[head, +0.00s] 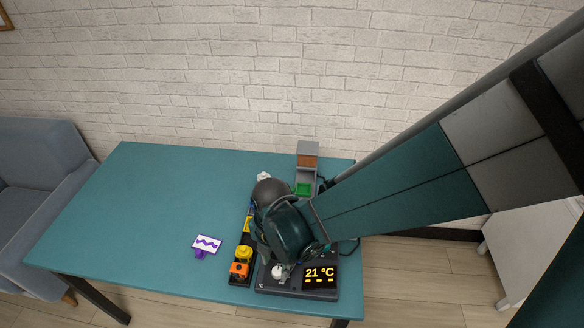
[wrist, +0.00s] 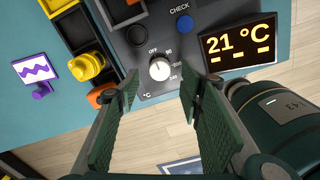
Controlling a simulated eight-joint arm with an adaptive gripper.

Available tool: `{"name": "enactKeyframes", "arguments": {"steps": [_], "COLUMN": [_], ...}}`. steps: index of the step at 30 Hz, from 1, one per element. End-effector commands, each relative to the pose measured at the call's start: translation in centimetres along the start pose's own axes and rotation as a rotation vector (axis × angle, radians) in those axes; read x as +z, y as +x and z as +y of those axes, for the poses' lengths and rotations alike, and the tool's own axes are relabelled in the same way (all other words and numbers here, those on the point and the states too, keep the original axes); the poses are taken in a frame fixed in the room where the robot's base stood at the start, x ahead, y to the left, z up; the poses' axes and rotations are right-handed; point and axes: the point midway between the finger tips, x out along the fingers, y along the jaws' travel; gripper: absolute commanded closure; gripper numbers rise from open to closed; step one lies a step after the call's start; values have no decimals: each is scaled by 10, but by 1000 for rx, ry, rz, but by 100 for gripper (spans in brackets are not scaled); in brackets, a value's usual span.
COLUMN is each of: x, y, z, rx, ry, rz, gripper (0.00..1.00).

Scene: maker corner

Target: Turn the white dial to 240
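The white dial (wrist: 159,70) sits on a dark grey control panel (wrist: 150,28), with OFF and several number marks around it; its pointer direction is too small to read surely. In the head view the dial (head: 278,271) shows at the panel's left side. A display (wrist: 240,45) on the panel reads 21 °C with dashes below. My gripper (wrist: 158,98) is open and empty, with its two fingers apart on either side of the space just short of the dial. In the head view my arm covers the gripper and part of the panel.
A blue CHECK button (wrist: 185,24) and a dark round knob (wrist: 136,35) are on the panel. A yellow item (wrist: 86,67) and an orange item (wrist: 101,96) stand left of it. A card with a purple zigzag (head: 207,243) stands further left. The table's left part (head: 130,215) is clear.

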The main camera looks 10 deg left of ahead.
Motion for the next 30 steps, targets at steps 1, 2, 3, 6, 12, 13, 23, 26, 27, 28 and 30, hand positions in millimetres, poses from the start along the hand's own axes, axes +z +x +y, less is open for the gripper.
{"name": "enactKeyframes", "arguments": {"steps": [1,2,3,6,12,13,23,26,27,28,30], "x": [0,0,0,0,0,0,0,0,0,0,0], "y": [7,10,14,23,36,37,41,41,41,41,41], "z": [0,1,0,0,0,0,0,0,0,0,0], "rx": [0,0,0,0,0,0,0,0,0,0,0], "ry": [0,0,0,0,0,0,0,0,0,0,0], "rz": [0,0,0,0,0,0,0,0,0,0,0], "gripper": [63,63,63,63,63,63,63,63,64,68,77]}}
